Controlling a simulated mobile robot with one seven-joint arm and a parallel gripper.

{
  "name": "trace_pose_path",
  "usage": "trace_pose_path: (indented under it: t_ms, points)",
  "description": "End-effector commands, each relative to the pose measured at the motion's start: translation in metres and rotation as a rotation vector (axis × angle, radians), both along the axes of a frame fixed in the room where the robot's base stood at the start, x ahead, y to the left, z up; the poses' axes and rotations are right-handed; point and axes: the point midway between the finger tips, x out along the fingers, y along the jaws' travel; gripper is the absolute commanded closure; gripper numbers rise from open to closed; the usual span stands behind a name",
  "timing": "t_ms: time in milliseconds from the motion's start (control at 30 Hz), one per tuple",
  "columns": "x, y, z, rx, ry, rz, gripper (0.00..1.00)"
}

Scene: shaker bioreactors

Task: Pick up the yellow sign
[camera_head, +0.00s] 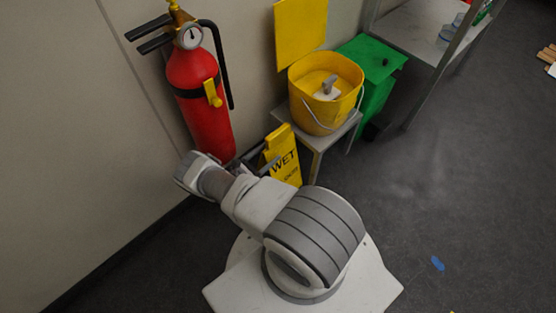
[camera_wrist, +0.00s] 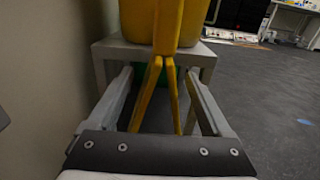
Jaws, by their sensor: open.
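The yellow sign (camera_head: 283,150) stands on the floor beside a small grey stool in the head view, with the word WET on its face. My arm hides its lower left part. In the wrist view the yellow sign (camera_wrist: 167,28) is seen edge-on, its two legs spreading downward like an A-frame. My gripper (camera_wrist: 158,76) is open, with one finger on each side of the sign's legs in the picture. A gap shows between each finger and the sign. Whether the sign is fully between the fingers in depth, I cannot tell.
A red fire extinguisher (camera_head: 198,100) is by the wall left of the sign. A yellow bucket (camera_head: 320,108) sits on the grey stool (camera_head: 316,142), with a green bin (camera_head: 376,75) behind. A metal shelf (camera_head: 428,85) stands at upper right. The floor on the right is mostly clear.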

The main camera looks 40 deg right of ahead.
Motion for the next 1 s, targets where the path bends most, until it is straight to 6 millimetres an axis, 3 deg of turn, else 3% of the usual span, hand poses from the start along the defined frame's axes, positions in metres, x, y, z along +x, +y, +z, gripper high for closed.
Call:
trace_pose_path:
  t_ms: [400, 700, 1000]
  points:
    - [0.003, -0.048, -0.004, 0.001, -0.002, -0.002, 0.16]
    - [0.003, -0.054, -0.003, 0.0, -0.001, 0.0, 0.16]
    - [0.003, -0.053, -0.003, 0.001, -0.001, 0.0, 0.69]
